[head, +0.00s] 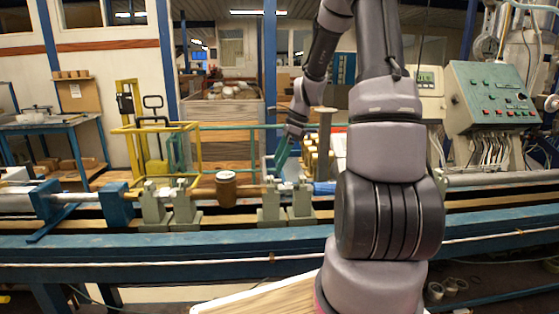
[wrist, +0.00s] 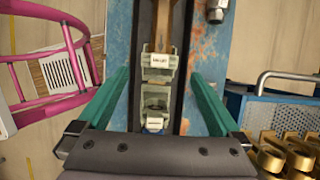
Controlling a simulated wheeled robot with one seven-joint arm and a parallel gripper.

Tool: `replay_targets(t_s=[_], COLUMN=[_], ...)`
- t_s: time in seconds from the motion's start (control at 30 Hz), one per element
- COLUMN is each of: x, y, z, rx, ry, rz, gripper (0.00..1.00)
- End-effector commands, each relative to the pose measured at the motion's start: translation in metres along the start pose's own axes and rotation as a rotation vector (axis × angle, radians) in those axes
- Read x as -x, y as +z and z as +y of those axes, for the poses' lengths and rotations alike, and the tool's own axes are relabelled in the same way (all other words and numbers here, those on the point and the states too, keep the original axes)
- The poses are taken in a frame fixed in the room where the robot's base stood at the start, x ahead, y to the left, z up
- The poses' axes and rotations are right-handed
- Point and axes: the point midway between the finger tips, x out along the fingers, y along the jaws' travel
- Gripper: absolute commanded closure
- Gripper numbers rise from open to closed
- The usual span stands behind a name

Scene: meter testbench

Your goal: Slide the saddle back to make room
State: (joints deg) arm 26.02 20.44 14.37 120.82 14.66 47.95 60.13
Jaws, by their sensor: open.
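A grey-green saddle, seen as a pair of notched upright blocks (head: 271,204), stands on the bench rail right of the brass-brown meter (head: 226,189). A similar pair of blocks (head: 184,204) stands left of the meter. My gripper (head: 277,163) points down above the right-hand saddle with its teal fingers apart. In the wrist view my gripper (wrist: 161,76) is open. The saddle's pale blocks (wrist: 160,62), one with a small white label, lie between the two fingers in that picture. I see no contact. The palm hides the near end of the saddle.
The blue bench (head: 150,246) runs across the picture. A yellow frame (head: 159,150) stands behind it at left. A green control box (head: 492,96) is at right. The wrist view shows a pink frame (wrist: 70,50) at left and brass fittings (wrist: 285,155) at lower right.

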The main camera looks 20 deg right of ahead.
Motion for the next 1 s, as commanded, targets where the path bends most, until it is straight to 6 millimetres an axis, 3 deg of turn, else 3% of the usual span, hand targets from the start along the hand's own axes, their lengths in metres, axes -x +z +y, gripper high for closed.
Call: replay_targets(t_s=[0.27,0.7,1.0], x=[-0.011,-0.085,-0.107], y=[0.000,0.000,0.000], z=[0.001,0.001,0.001], rx=[0.001,0.002,0.002], ry=[0.003,0.003,0.001], rz=[0.000,-0.001,0.000], gripper=[0.00,0.00,0.00])
